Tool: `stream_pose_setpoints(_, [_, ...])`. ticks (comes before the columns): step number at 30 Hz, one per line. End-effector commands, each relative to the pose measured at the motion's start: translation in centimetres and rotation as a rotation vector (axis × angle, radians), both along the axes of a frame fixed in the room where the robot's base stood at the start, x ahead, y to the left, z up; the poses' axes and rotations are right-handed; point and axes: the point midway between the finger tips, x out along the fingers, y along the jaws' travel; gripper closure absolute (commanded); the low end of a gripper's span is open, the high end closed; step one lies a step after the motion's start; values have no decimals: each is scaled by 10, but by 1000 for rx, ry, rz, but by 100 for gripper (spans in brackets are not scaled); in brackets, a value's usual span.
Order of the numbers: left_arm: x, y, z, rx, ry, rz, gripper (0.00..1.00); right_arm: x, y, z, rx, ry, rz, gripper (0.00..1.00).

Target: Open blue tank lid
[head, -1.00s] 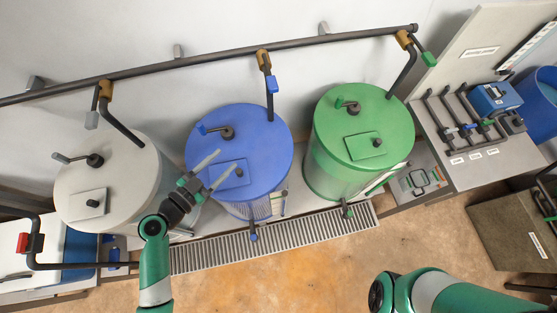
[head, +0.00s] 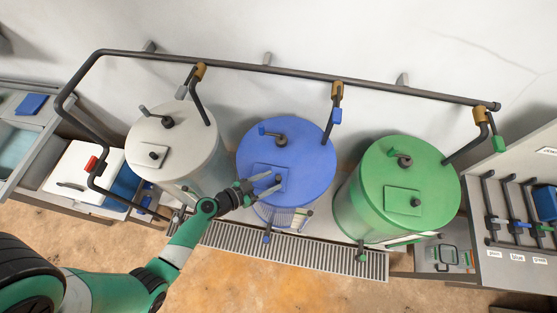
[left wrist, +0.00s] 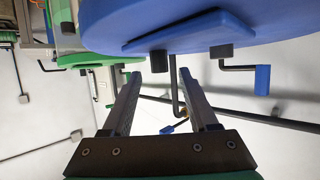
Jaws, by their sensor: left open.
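The blue tank (head: 300,165) stands in the middle of the row in the head view. Its lid is a square blue hatch (head: 266,170) lying flat on the tank top, with a small dark knob (head: 277,180). My left gripper (head: 274,182) is open, with its fingertips over the hatch close to the knob. In the left wrist view, the knob (left wrist: 158,61) appears just beyond the gap between the open fingers (left wrist: 158,75), nearer the left finger. Contact with the knob cannot be told. My right gripper is out of view.
A white tank (head: 180,150) stands to the left and a green tank (head: 425,180) to the right. A crank with a blue handle (head: 263,130) sits behind the hatch. A dark pipe (head: 270,69) runs along the wall. A floor grate (head: 300,253) lies in front.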

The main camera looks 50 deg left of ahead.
Motion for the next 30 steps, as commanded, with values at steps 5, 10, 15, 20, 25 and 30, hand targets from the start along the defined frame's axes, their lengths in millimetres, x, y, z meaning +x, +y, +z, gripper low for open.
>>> stream_pose_setpoints(5, [28, -3, -13, 1, 0, -1, 40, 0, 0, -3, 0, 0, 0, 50])
stream_pose_setpoints(10, [37, -4, -15, 0, 0, 1, 40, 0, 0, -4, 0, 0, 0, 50])
stream_pose_setpoints(15, [37, -4, -15, 1, 0, 1, 40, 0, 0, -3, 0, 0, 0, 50])
stream_pose_setpoints(20, [37, -4, -15, 1, 0, 1, 62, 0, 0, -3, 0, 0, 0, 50])
stream_pose_setpoints(25, [37, -4, -15, 1, 0, 1, 93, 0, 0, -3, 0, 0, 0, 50])
stream_pose_setpoints(30, [37, -4, -15, 1, 0, 1, 100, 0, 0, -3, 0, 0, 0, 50])
